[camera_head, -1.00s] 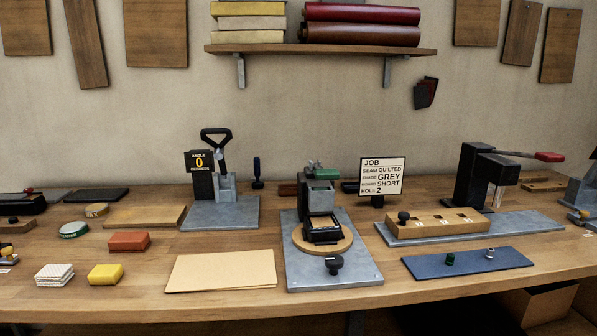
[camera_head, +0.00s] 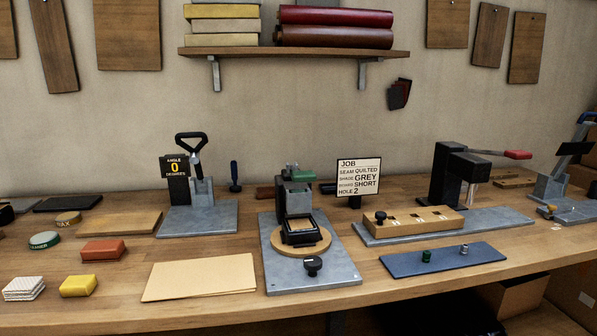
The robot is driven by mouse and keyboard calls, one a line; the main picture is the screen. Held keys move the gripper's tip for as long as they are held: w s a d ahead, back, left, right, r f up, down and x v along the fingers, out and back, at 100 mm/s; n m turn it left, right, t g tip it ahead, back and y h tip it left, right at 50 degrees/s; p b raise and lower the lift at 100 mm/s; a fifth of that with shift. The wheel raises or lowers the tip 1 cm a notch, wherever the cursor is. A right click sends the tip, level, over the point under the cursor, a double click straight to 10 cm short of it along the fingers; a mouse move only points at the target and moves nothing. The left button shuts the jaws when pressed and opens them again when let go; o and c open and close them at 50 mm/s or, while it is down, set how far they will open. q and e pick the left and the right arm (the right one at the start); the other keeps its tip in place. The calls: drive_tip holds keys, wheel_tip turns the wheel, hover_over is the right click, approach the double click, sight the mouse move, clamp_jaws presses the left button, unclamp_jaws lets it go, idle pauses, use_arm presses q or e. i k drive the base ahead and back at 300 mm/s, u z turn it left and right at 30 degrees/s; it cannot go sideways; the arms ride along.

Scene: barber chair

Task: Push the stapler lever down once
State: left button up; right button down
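No part is labelled as a stapler, and I cannot tell for sure which lever is the stapler's. A black press (camera_head: 455,178) at the right has a lever (camera_head: 490,153) with a red grip, sticking out to the right and about level. At the far right edge, a grey device (camera_head: 551,186) has a dark raised lever (camera_head: 575,148), partly cut off. At the left, a clamp-like device (camera_head: 201,193) has a black loop handle (camera_head: 190,142) standing up. The middle device (camera_head: 298,200) has a green part on top. Neither of my grippers is in view.
A job card (camera_head: 358,172) reads quilted, grey, short, hole 2. Coloured blocks sit at the left. A shelf (camera_head: 290,53) hangs above.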

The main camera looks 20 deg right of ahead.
sight(297, 177)
drive_tip(key=u, duration=2.25)
drive_tip(key=k, duration=1.15)
drive_tip(key=z, duration=1.8)
drive_tip(key=i, duration=0.9)
drive_tip(key=z, duration=0.05)
